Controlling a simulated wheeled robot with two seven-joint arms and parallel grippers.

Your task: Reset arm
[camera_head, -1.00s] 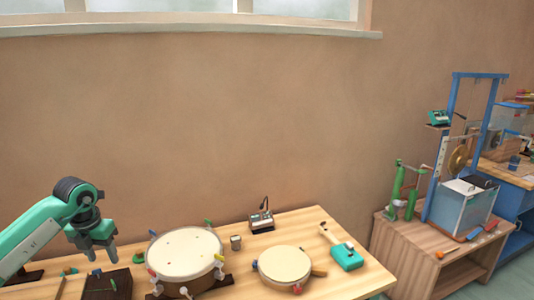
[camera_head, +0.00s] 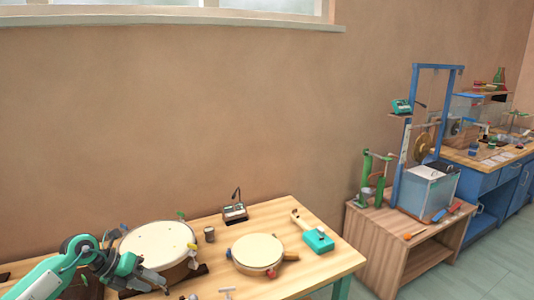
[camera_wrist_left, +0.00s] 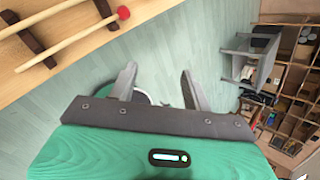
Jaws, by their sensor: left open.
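My left gripper (camera_head: 158,280) is at the lower left of the head view, low in front of the large drum (camera_head: 160,240) on the wooden table (camera_head: 310,270). In the left wrist view its two fingers (camera_wrist_left: 158,88) are apart with nothing between them. Behind them lies the green-grey floor (camera_wrist_left: 150,60). My right gripper is in neither view.
In the wrist view, beater sticks (camera_wrist_left: 70,42) lie at a table edge.

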